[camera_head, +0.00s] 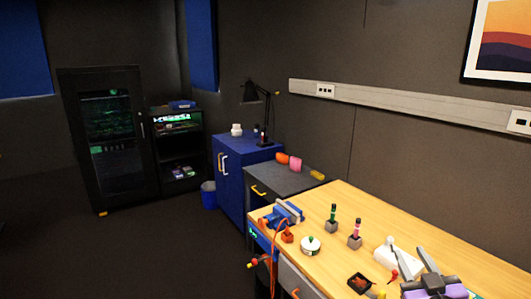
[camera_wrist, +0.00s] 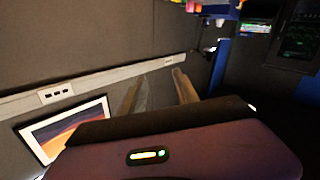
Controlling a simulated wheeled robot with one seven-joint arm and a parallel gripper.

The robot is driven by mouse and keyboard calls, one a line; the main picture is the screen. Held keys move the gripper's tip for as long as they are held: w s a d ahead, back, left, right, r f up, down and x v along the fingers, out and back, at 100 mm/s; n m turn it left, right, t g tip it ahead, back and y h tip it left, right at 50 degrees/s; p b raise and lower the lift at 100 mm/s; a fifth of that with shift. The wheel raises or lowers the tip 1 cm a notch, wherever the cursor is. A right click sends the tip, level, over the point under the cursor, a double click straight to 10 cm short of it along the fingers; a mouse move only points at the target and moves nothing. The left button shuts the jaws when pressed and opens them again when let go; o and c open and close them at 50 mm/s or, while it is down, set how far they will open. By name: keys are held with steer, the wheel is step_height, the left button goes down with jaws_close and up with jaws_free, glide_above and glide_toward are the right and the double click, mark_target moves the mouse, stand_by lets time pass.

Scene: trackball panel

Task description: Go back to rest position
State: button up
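My gripper (camera_head: 406,247) is at the lower right of the head view, over or beside the wooden table (camera_head: 455,245). Its purple body and grey fingers show there. In the wrist view the two fingers of my gripper (camera_wrist: 159,76) stand apart with nothing between them. Whatever lies behind the purple body is hidden.
The table holds a blue vise (camera_head: 288,213), a round white container (camera_head: 310,246), a black tray (camera_head: 359,283) and two small upright tools on grey blocks. A grey cabinet (camera_head: 262,205) and a blue cabinet (camera_head: 236,190) stand beyond. The floor (camera_head: 130,250) at left is clear.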

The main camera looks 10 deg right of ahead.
steer(key=s+a+f+y, duration=0.2)
steer(key=s+a, duration=0.5)
steer(key=s, duration=0.6)
steer(key=s+a+f+g+y, duration=0.1)
steer(key=s+a+f, duration=0.3)
steer(key=s+a, duration=0.3)
steer(key=s+a+f+g+y, duration=0.1)
steer(key=s+a, duration=0.7)
steer(key=s, duration=1)
steer(key=shift+s+f+n+y, duration=0.35)
steer(key=shift+f+y, duration=0.45)
steer(key=shift+f, duration=0.15)
